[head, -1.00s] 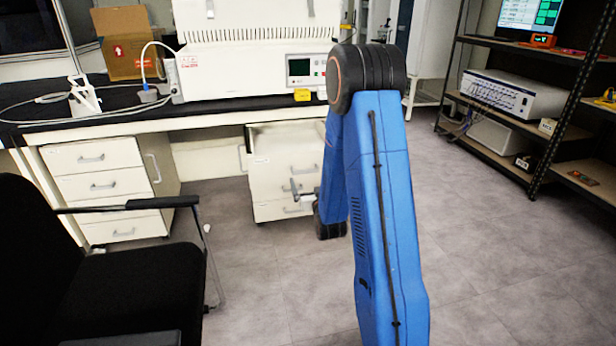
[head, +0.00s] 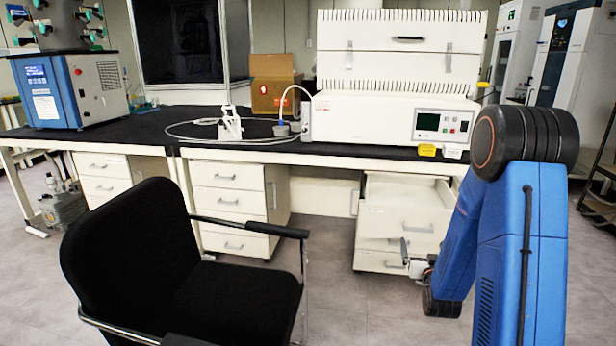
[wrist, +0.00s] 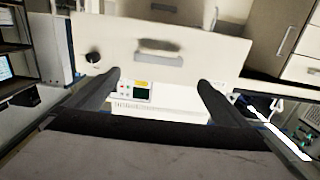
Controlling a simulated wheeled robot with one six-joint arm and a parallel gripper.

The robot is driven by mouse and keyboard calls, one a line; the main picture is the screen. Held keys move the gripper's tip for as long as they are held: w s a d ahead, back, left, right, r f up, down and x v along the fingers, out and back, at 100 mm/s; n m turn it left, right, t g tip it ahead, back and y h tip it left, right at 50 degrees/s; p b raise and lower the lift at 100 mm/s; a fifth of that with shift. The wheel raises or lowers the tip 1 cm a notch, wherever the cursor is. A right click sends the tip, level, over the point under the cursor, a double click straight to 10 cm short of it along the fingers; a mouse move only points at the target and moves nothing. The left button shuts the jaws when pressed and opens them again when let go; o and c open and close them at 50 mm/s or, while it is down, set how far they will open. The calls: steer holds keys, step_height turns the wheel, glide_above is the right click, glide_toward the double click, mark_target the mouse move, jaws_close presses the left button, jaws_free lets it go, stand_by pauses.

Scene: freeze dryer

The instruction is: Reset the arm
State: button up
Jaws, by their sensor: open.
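My blue arm (head: 510,240) rises at the right of the head view and bends down at a black joint. My gripper (head: 415,263) shows small and partly hidden beside the arm, in front of the right drawer cabinet. In the wrist view my gripper (wrist: 155,88) has its two dark fingers spread apart, with nothing held between them. Beyond the fingers are a pale drawer front with a handle (wrist: 158,50) and a white instrument with a small screen (wrist: 143,95). I cannot tell whether the fingers touch anything.
A black chair (head: 170,260) stands at front left. The bench (head: 330,150) carries a white instrument (head: 385,115), a cardboard box (head: 275,85) and, at left, a blue-and-white freeze dryer (head: 75,90). The right cabinet's top drawer (head: 405,205) appears pulled out. Some floor is clear before the cabinets.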

steer(key=s+a+r+n+g+y, duration=0.25)
steer(key=s+a+r+g, duration=0.35)
steer(key=s+a+r, duration=0.55)
steer(key=s+a+r+g+y, duration=0.1)
steer(key=s+a+g, duration=0.2)
steer(key=s, duration=1.2)
steer(key=s+a+r+g+y, duration=0.1)
steer(key=s+a+g, duration=0.2)
steer(key=s, duration=1.2)
steer(key=shift+s+a+n, duration=0.25)
steer(key=shift+a+n, duration=0.1)
steer(key=shift+a, duration=0.3)
